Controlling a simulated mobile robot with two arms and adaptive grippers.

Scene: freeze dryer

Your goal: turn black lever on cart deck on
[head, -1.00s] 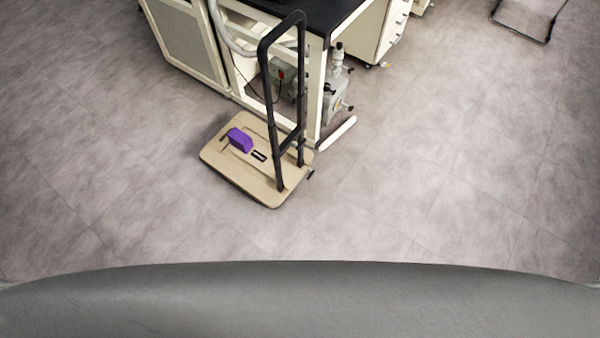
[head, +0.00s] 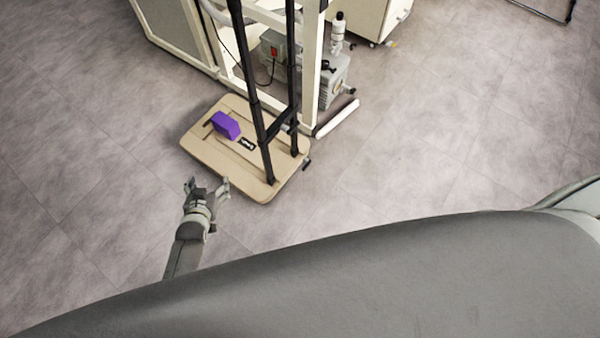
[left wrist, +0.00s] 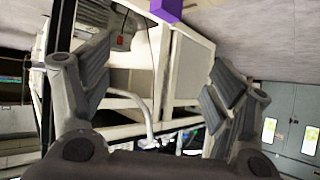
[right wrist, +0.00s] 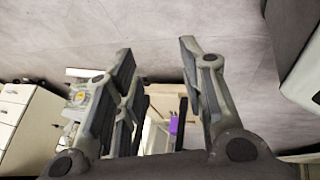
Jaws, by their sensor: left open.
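The cart (head: 215,163) has a tan deck with a purple block (head: 226,126) on it. A small black piece with a pale mark (head: 247,143) lies beside the block; I cannot tell whether it is the lever, or how it is set. My left gripper (head: 206,184) is open and empty, in front of the deck's near left edge and apart from it. The purple block also shows at the top of the left wrist view (left wrist: 166,8). My right gripper (right wrist: 157,52) is open and empty in the right wrist view. The block shows between its fingers there (right wrist: 174,126).
The cart's tall black handle (head: 257,125) rises from its right side. The floor in front and to the right (head: 430,150) is clear.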

